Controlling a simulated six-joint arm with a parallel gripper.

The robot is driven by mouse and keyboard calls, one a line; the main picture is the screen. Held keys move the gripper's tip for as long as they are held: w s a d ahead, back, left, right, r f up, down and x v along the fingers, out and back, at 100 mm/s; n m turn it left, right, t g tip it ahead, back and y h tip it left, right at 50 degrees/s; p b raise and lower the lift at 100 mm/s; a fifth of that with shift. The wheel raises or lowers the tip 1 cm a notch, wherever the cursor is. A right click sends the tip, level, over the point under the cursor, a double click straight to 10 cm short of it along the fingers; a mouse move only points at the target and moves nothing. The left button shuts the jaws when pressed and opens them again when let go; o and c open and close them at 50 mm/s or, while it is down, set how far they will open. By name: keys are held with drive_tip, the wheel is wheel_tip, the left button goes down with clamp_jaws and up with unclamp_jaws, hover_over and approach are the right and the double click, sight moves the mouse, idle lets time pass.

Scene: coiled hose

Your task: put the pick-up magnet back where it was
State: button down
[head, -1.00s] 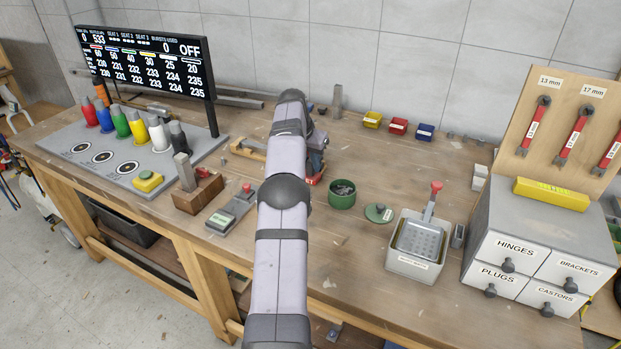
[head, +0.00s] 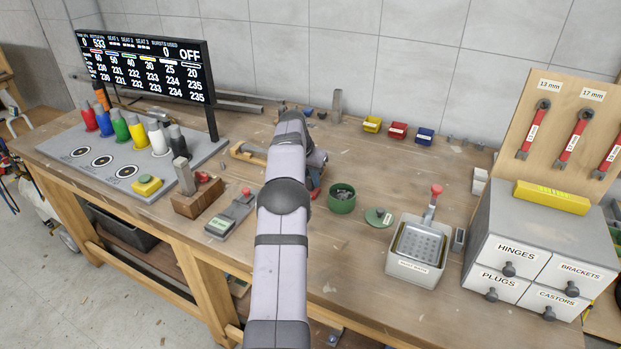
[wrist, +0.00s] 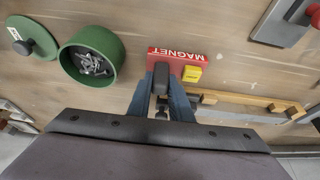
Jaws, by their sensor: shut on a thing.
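In the wrist view my gripper (wrist: 161,101) is shut on the pick-up magnet (wrist: 161,76), whose dark body shows between the two blue-grey fingers. Directly under or behind it is a red plate (wrist: 178,56) lettered MAGNET, upside down in this view, with a yellow block (wrist: 192,74) at its right end. I cannot tell whether the magnet touches the plate. In the head view my arm hides most of the gripper, and only a bit of red plate (head: 315,179) shows beside it.
A green bowl (head: 341,197) of small metal parts stands close to the plate, with its green lid (head: 378,217) beside it. A wooden-handled tool (head: 248,154) lies on the other side. A grey scale-like device (head: 231,214) is near the front edge. A parts-wash basin (head: 416,264) stands right.

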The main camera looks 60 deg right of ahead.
drive_tip(key=c, duration=1.6)
unclamp_jaws()
drive_tip(key=shift+r, duration=0.2)
drive_tip(key=b+v, duration=0.1)
drive_tip(key=v, duration=1.1)
